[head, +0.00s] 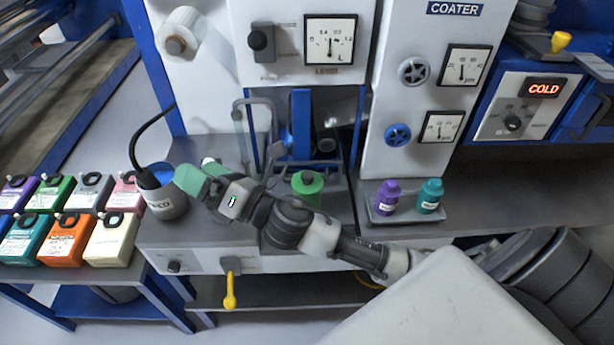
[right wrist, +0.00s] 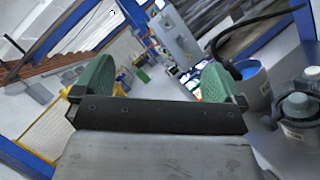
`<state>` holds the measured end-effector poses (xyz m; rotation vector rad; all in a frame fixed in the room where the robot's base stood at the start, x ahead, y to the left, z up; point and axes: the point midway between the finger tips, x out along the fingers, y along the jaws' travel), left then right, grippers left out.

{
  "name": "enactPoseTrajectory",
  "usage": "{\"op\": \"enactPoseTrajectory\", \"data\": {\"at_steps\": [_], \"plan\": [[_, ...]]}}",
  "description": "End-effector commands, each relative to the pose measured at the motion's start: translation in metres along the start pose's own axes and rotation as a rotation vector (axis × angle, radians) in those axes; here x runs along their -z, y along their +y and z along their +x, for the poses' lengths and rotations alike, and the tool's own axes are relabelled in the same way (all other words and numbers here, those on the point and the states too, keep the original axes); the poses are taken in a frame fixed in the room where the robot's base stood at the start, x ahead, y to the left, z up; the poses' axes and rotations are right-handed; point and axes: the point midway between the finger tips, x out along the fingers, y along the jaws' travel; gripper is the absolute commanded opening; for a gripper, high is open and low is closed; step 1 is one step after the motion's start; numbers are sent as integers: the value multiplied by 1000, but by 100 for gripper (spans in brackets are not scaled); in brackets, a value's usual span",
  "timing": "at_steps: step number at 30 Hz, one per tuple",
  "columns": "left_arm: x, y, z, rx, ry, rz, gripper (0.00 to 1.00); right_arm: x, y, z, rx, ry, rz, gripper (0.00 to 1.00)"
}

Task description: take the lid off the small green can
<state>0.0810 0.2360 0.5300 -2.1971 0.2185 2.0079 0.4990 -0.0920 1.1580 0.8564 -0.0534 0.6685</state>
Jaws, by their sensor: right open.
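The small green can (head: 307,185) stands on the machine's deck in the head view, just behind my right arm's forearm. Its top looks a darker green, and its lower part is partly hidden by the arm. My right gripper (head: 199,172) is to the left of the can, well apart from it, beside a grey pot of blue liquid. Its green fingers are spread with nothing between them in the right wrist view (right wrist: 155,78). The green can cannot be made out in the right wrist view. My left gripper is not in view.
The grey pot (head: 166,204) with a black hose stands left of my right gripper. Several coloured cartridges (head: 68,236) sit on the left table. A purple bottle (head: 386,200) and a teal bottle (head: 429,201) stand in a tray on the right. A yellow-handled valve (head: 230,291) hangs in front.

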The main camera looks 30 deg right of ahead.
Motion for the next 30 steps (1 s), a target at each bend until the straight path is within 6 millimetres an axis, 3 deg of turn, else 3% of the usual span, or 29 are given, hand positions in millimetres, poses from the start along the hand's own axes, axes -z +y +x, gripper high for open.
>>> {"op": "enactPoseTrajectory", "data": {"at_steps": [2,5,8,11,14,15,18,21,24,25,30], "plan": [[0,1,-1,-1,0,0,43,10,20,16,-212,130,-367,100],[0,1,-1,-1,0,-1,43,32,25,19,-475,302,-816,100],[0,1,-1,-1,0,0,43,46,3,10,-737,497,-1235,100],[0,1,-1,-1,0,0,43,42,-42,-9,-1002,734,-1596,100],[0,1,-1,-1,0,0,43,10,-94,-34,-1266,1020,-1852,100],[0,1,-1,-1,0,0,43,-8,-114,-45,-1363,1141,-1914,100],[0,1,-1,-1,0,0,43,-59,-150,-71,-1572,1423,-1970,100],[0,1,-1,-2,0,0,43,-101,-168,-92,-1716,1634,-1938,100],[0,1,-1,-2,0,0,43,-126,-176,-104,-1795,1753,-1890,100],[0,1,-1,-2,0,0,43,-130,-177,-106,1795,-1759,1867,100],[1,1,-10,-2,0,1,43,-120,-192,-117,1803,-1768,1828,100]]}}
